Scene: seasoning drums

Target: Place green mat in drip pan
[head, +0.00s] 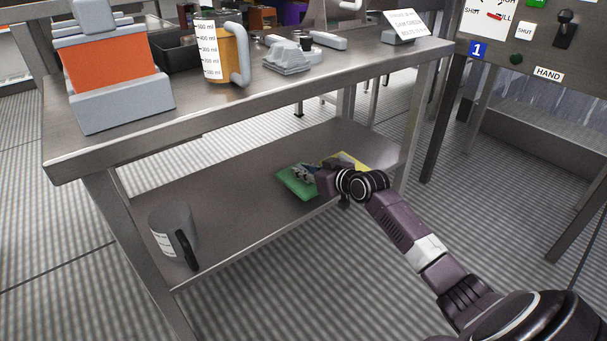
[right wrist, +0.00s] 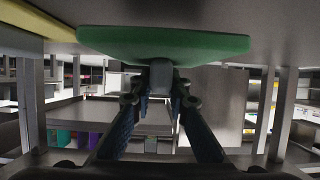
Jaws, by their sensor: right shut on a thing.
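The green mat (head: 297,181) lies on the lower shelf of the metal table, partly hidden by my right gripper (head: 310,174). I cannot pick out a drip pan for certain. My left gripper is not in view.
A yellow mat (head: 346,160) lies beside the green one on the lower shelf (head: 240,185). A grey jug (head: 172,232) stands at the shelf's left end. The tabletop (head: 200,115) above holds an orange-and-grey container (head: 108,72), an orange measuring jug (head: 229,52) and a dark bin (head: 180,55).

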